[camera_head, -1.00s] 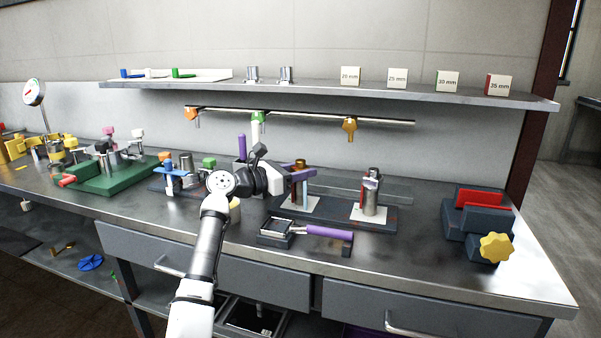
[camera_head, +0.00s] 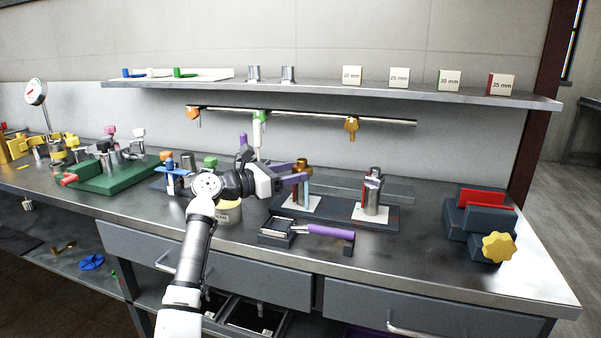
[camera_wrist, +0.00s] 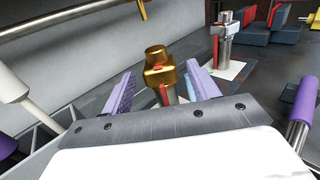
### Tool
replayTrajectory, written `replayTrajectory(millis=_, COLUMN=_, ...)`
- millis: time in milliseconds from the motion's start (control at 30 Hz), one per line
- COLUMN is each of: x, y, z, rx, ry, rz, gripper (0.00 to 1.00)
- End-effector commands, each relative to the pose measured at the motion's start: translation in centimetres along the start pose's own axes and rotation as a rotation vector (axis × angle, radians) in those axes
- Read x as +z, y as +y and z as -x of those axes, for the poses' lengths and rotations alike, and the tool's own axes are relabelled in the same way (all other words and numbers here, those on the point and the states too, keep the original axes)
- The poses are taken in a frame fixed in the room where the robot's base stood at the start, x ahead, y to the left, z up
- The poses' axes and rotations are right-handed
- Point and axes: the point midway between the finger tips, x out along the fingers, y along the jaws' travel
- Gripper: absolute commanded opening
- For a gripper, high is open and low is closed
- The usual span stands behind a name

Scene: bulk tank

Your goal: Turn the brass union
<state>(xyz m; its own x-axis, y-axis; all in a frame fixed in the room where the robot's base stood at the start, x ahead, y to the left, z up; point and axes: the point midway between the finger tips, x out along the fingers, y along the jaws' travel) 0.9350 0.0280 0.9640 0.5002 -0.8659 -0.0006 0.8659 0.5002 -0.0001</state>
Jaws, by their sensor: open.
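The brass union (camera_head: 302,165) sits on top of an upright metal post on a dark base on the bench. In the wrist view the brass union (camera_wrist: 159,66) stands between the two purple fingers, with a small red mark on its front. My gripper (camera_head: 295,182) is open, coming from the left at about the height of the post's top. In the wrist view my gripper (camera_wrist: 155,90) has one finger on each side of the union, with visible gaps. The lower part of the post is hidden behind the gripper's palm.
A second steel post (camera_head: 372,193) stands to the right on the same dark base (camera_head: 330,214). A purple-handled tool (camera_head: 328,231) lies in front. A vise-like block with a yellow knob (camera_head: 497,247) is at the right. A rail with hanging valves (camera_head: 380,121) runs behind.

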Motion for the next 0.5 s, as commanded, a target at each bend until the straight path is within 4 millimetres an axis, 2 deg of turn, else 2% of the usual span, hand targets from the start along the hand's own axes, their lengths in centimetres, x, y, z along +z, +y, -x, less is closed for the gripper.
replayTrajectory(millis=100, x=-0.2, y=0.1, z=3.0, rx=0.004, ry=-0.001, rz=-0.001, gripper=0.6)
replayTrajectory(millis=300, x=-0.1, y=0.1, z=7.4, rx=0.003, ry=-0.001, rz=-0.001, gripper=0.6)
replayTrajectory(millis=500, x=-0.1, y=0.0, z=9.8, rx=0.001, ry=0.0, rz=-0.001, gripper=0.6)
